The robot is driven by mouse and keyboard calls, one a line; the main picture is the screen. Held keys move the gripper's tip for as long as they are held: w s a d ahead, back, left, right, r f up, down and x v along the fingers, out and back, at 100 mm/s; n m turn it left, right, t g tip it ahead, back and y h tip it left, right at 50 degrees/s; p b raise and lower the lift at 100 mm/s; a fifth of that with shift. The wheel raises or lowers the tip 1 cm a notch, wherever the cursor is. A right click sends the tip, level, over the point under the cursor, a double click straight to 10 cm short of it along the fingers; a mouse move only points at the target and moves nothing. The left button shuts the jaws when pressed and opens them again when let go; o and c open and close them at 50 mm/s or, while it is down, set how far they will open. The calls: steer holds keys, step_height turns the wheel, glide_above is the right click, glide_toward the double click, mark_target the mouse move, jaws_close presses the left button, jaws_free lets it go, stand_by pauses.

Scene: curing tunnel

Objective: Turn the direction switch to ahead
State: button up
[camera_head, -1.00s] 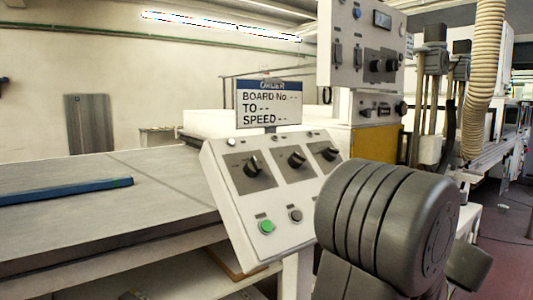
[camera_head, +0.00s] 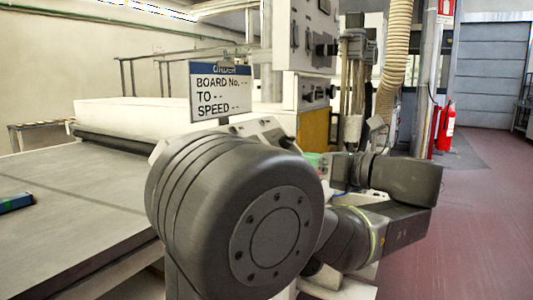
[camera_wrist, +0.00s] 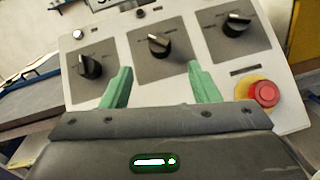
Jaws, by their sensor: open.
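The sloped control panel (camera_wrist: 190,103) carries three black rotary knobs on grey plates in the wrist view: a left knob (camera_wrist: 88,66), a middle knob (camera_wrist: 157,44) and a right knob (camera_wrist: 236,23). Their labels are too small to read, so I cannot tell which is the direction switch. My gripper (camera_wrist: 158,67) has two green fingers spread apart and empty. The fingertips point towards the panel, below the middle knob in the picture, on either side of it. In the head view my arm hides most of the panel (camera_head: 270,130).
A red push button (camera_wrist: 264,93) on a yellow ring sits right of my fingers. An order sign (camera_head: 220,92) stands behind the panel. A taller switch cabinet (camera_head: 306,40) rises behind it. A grey table (camera_head: 70,215) is at left; open floor (camera_head: 475,215) is at right.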

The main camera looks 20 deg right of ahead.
steer(key=x, duration=0.9)
steer(key=shift+w+a, duration=0.2)
steer(key=shift+b, duration=0.3)
steer(key=c, duration=1)
